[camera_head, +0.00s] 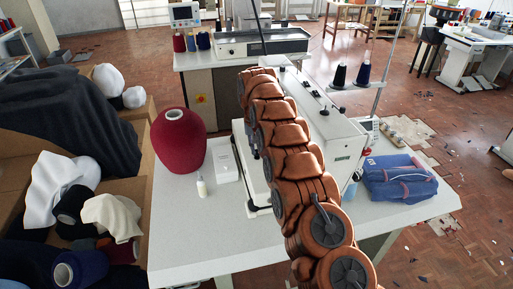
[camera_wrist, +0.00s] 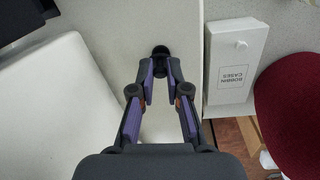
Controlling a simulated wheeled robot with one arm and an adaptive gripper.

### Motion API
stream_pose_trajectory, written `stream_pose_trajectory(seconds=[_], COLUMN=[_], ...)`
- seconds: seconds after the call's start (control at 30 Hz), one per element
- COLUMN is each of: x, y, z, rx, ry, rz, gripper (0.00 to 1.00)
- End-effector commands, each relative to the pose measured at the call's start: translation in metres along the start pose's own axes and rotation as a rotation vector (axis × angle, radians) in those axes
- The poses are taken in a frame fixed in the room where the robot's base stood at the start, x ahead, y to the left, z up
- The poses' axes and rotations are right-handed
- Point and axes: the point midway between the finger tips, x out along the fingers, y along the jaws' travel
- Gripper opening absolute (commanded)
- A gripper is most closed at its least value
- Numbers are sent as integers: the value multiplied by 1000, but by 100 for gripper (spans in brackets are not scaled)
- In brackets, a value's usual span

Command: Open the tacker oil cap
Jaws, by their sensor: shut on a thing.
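The tacker (camera_head: 335,130) is the white sewing machine on the white table in the head view, partly hidden behind my arm. In the wrist view, a small dark round cap (camera_wrist: 160,50), which looks like the oil cap, stands out against a pale grey surface. My gripper (camera_wrist: 160,68) has its two purple-padded fingers closed together at the cap, shut on it. The fingertips cover its near side, so whether it has turned or lifted cannot be told. In the head view my gripper and the cap are hidden.
A white bobbin cases box (camera_wrist: 236,62) lies close to the right of my gripper. Folded blue denim (camera_head: 398,180) lies at the table's right.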

Motion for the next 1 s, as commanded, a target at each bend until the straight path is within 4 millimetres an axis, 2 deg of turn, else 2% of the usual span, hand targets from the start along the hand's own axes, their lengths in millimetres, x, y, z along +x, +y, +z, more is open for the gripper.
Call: stream_pose_trajectory(seconds=[0.07,0.1,0.3,0.67,1.0], x=[0,0,0,-2,-37], y=[3,3,1,0,1], z=[-1,-1,0,0,-1], rx=[4,4,2,0,2], ry=[2,2,0,-1,2], rz=[2,2,1,0,0], gripper=[0,17,38,39,39])
